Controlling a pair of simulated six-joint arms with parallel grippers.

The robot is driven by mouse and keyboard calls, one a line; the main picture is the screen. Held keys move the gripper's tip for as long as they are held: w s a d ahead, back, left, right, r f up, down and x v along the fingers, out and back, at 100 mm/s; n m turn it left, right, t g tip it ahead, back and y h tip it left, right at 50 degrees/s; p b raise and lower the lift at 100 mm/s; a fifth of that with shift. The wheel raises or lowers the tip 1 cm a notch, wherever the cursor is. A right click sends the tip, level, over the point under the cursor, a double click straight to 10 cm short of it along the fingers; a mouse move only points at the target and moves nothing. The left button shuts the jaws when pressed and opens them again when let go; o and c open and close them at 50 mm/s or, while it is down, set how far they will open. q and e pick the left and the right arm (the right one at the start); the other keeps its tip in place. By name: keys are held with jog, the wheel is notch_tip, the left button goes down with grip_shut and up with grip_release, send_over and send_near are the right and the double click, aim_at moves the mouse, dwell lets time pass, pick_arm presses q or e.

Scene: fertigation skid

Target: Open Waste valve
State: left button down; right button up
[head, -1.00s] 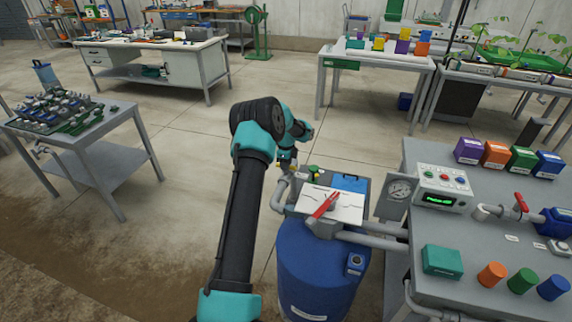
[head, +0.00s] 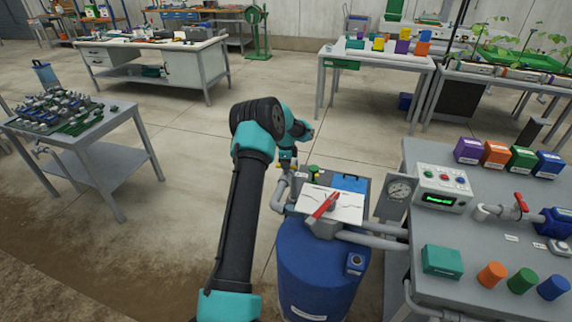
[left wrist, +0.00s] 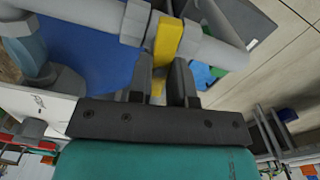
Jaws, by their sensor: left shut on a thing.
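A yellow valve handle (left wrist: 168,42) sits on a grey pipe fitting (left wrist: 135,22) in the left wrist view. My left gripper (left wrist: 162,72) has its two dark fingers on either side of the handle's lower end and is shut on it. In the head view my left gripper (head: 287,161) is at the pipework on the back left of the blue tank (head: 318,265), mostly hidden by my wrist. I can read no Waste label. My right gripper is not in view.
A red lever (head: 325,205) lies over a white panel (head: 345,207) on the tank top. A gauge (head: 399,190) and a grey bench (head: 440,292) with a red-handled valve (head: 521,203) stand to the right. The floor left of the tank is clear.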

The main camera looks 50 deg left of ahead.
pick_arm(q)
jog(key=n, duration=1.6)
dwell(0.4)
jog(key=c, duration=1)
grip_release()
jog(key=shift+c, duration=0.2)
jog(key=shift+r, duration=0.1)
